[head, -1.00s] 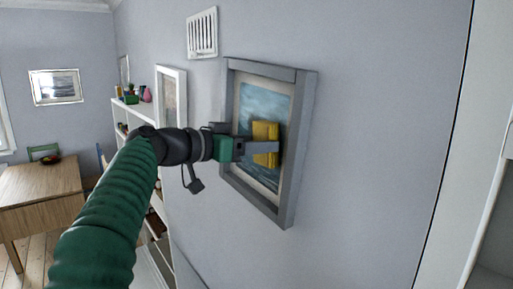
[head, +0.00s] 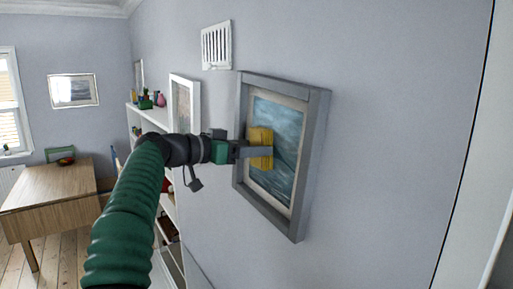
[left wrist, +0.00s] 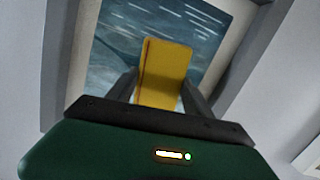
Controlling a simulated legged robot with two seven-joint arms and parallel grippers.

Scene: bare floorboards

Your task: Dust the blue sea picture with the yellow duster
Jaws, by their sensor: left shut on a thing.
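The blue sea picture (head: 288,122) hangs on the wall in a grey frame with a pale mat, right of centre in the head view. It also fills the upper part of the left wrist view (left wrist: 120,40). My left gripper (head: 262,152) is shut on the yellow duster (head: 260,136), in front of the left-middle part of the picture. In the left wrist view the duster (left wrist: 163,72) stands between the two fingers, over the picture. I cannot tell whether it touches the surface. My right gripper is not in view.
A wall vent (head: 216,45) is above and left of the picture. A second framed picture (head: 184,105) and a white shelf (head: 150,118) with small things are further left. A wooden table (head: 48,188) stands at the far left. The wall right of the picture is bare.

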